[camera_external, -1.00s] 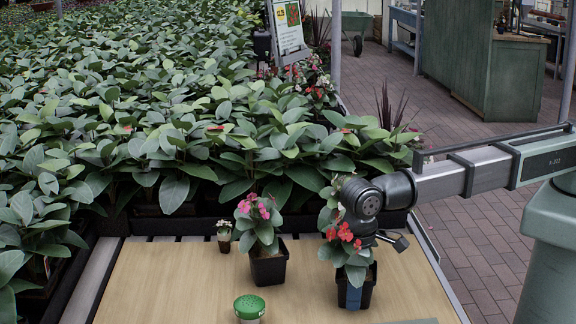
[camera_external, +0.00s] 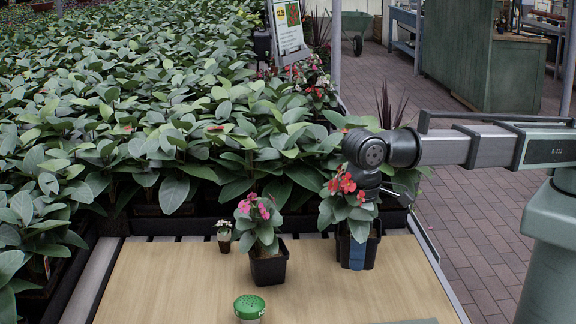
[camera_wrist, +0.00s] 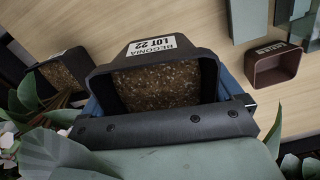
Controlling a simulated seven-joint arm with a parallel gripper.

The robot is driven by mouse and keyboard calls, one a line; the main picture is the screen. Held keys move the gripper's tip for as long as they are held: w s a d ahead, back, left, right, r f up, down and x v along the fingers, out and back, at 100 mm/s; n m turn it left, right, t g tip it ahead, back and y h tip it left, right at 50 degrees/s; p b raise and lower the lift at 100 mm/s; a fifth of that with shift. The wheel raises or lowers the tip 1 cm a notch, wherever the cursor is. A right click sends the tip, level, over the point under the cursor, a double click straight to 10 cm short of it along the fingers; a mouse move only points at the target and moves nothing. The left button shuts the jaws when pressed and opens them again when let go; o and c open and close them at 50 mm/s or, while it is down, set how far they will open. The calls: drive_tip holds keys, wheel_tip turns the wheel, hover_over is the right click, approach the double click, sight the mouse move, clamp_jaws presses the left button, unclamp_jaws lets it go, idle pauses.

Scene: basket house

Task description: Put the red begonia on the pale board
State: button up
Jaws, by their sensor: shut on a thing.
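The red begonia (camera_external: 341,184) has red flowers, green leaves and a black pot. My gripper (camera_external: 357,254) is shut on its pot, with a blue finger against the side; leaves and my wrist hide the rest. The plant is upright and appears held above the table. In the wrist view, the black pot (camera_wrist: 160,88) shows soil and a label reading "BEGONIA LOT 22". A flat grey-green board (camera_external: 410,321), which may be the pale board, is cut off at the bottom edge of the external view; a similar board (camera_wrist: 243,20) shows in the wrist view.
A pink-flowered plant in a black pot (camera_external: 268,267) stands left of the begonia. A small white-flowered pot (camera_external: 224,243) is behind it, and a green-lidded shaker (camera_external: 249,307) is in front. A brown container (camera_wrist: 275,66) shows in the wrist view.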

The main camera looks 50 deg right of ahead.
sight(336, 157)
drive_tip(key=w+d+m, duration=0.2)
drive_tip(key=w+d, duration=0.5)
drive_tip(key=w, duration=0.2)
drive_tip(key=w+d+m, duration=0.2)
drive_tip(key=w+d, duration=0.6)
drive_tip(key=w, duration=0.2)
drive_tip(key=w+d+m, duration=0.1)
drive_tip(key=w+d, duration=0.7)
drive_tip(key=w, duration=0.2)
drive_tip(key=shift+w+f+m, duration=0.1)
drive_tip(key=shift+w+m, duration=0.15)
drive_tip(key=shift+m, duration=0.15)
drive_tip(key=shift+w+d+m, duration=1.65)
drive_tip(key=shift+w+d, duration=2)
drive_tip(key=shift+d, duration=2.4)
drive_tip(key=shift+w+d+m, duration=1.6)
drive_tip(key=shift+w+d, duration=2)
drive_tip(key=shift+d, duration=2.4)
drive_tip(key=shift+w+d+m, duration=1.65)
drive_tip(key=shift+w+d, duration=2)
drive_tip(key=shift+d, duration=2.4)
drive_tip(key=shift+f, duration=4.85)
drive_tip(key=shift+f, duration=0.1)
drive_tip(key=o, duration=0.9)
drive_tip(key=shift+c, duration=0.2)
